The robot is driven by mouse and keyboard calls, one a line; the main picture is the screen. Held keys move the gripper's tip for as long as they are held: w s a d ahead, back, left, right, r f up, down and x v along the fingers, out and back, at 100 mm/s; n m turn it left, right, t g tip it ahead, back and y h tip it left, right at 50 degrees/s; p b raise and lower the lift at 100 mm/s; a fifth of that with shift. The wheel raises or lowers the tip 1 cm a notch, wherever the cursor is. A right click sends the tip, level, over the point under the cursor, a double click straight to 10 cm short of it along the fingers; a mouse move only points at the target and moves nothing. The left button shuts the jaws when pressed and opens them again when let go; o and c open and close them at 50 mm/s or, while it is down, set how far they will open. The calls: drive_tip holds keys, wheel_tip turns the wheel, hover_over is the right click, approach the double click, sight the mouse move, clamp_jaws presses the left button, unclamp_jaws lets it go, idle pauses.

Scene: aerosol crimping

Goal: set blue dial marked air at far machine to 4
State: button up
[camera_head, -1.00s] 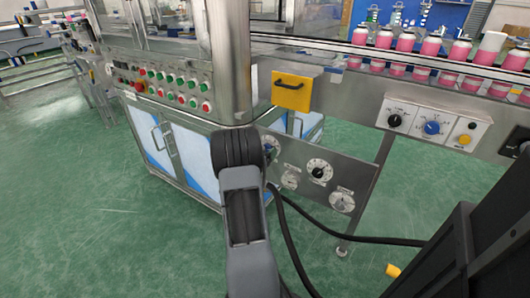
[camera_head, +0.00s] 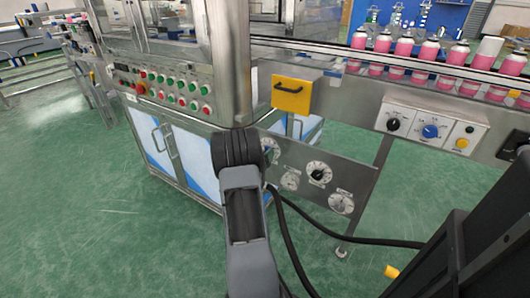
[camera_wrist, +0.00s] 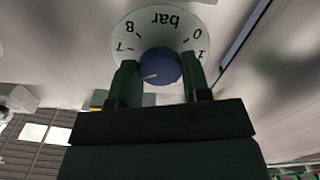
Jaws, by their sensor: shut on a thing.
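The blue dial (camera_wrist: 160,66) is in the upper middle of the wrist view, on a round white scale plate (camera_wrist: 141,27). The scale appears upside down, with "bar", 0, 1, 7 and 8 visible; the rest is hidden behind my gripper. A pale pointer line on the knob points left and slightly down. My gripper (camera_wrist: 160,80) has one dark green finger on each side of the knob and is shut on it. In the head view my arm covers the dial; part of a pale plate (camera_head: 271,146) shows beside it. No "air" label is readable.
The same grey panel holds a black-knobbed dial (camera_head: 318,173) and two gauges (camera_head: 290,181), (camera_head: 341,203). A white control box (camera_head: 431,129) with black and blue knobs is at the right. Pink bottles line the conveyor above. A black cable hangs near my arm.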

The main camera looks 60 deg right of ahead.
drive_tip(key=n+p, duration=0.7)
drive_tip(key=n, duration=0.4)
drive_tip(key=shift+r+n+p, duration=0.1)
drive_tip(key=shift+n+p, duration=0.2)
drive_tip(key=shift+p, duration=0.05)
idle(0.5)
drive_tip(key=o, duration=0.9)
drive_tip(key=shift+a, duration=0.1)
drive_tip(key=a+p, duration=0.2)
drive_tip(key=a, duration=1.1)
drive_tip(key=shift+a, duration=0.3)
